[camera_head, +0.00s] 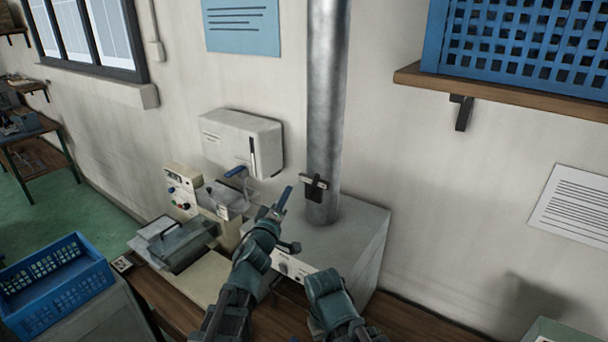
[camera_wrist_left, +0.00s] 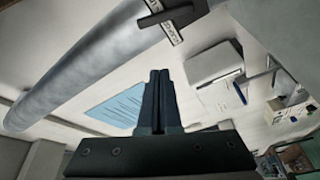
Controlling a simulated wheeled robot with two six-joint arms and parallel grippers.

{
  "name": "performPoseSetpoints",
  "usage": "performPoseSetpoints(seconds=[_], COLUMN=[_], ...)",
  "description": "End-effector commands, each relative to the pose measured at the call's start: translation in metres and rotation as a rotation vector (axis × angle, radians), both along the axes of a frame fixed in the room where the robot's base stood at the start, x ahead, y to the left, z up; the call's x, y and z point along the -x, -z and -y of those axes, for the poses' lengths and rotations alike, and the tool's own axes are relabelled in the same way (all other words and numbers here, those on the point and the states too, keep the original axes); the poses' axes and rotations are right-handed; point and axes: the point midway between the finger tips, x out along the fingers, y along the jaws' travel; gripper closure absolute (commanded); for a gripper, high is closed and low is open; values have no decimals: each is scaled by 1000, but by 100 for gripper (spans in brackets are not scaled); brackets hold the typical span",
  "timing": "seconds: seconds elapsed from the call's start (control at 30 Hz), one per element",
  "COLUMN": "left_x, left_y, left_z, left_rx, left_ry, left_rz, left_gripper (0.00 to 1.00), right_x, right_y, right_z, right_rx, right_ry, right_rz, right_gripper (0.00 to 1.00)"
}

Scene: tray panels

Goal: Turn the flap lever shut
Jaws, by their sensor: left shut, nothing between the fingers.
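The flap lever (camera_head: 316,186) is a small dark handle beside a pale plate on the grey metal pipe (camera_head: 326,100). In the left wrist view the dark lever (camera_wrist_left: 158,14) and its plate show at the top edge, on the slanting pipe (camera_wrist_left: 90,75). My left gripper (camera_head: 287,192) is a little left of the lever and apart from it. Its fingers (camera_wrist_left: 158,75) are shut together with nothing between them. My right arm shows low in the head view, but its gripper does not.
The pipe rises from a grey box (camera_head: 355,235) on the wooden bench. A white wall unit (camera_head: 240,140) with a blue handle (camera_head: 235,171) is to the left. A blue crate (camera_head: 55,285) stands lower left. A shelf (camera_head: 500,88) juts out upper right.

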Motion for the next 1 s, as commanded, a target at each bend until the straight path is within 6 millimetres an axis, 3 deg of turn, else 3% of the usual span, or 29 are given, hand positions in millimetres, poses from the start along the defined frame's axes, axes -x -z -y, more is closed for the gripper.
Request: performPoseSetpoints(seconds=[0.2, 0.47, 0.97, 1.0], left_x=[5, -3, -99, -90], left_y=[-1, -2, -11, -7], left_z=[2, 4, 30, 34], left_rx=[174, 187, 186, 187], left_ry=[5, 5, 6, 8], left_rz=[-66, -71, -70, -70], left_gripper=[100, 100, 100, 100], right_x=[0, 0, 0, 0], right_y=[-5, -5, -15, -11], right_z=[0, 0, 0, 0], right_rx=[0, 0, 0, 0], right_ry=[0, 0, 4, 3], right_rz=[0, 0, 0, 0], right_gripper=[100, 100, 100, 100])
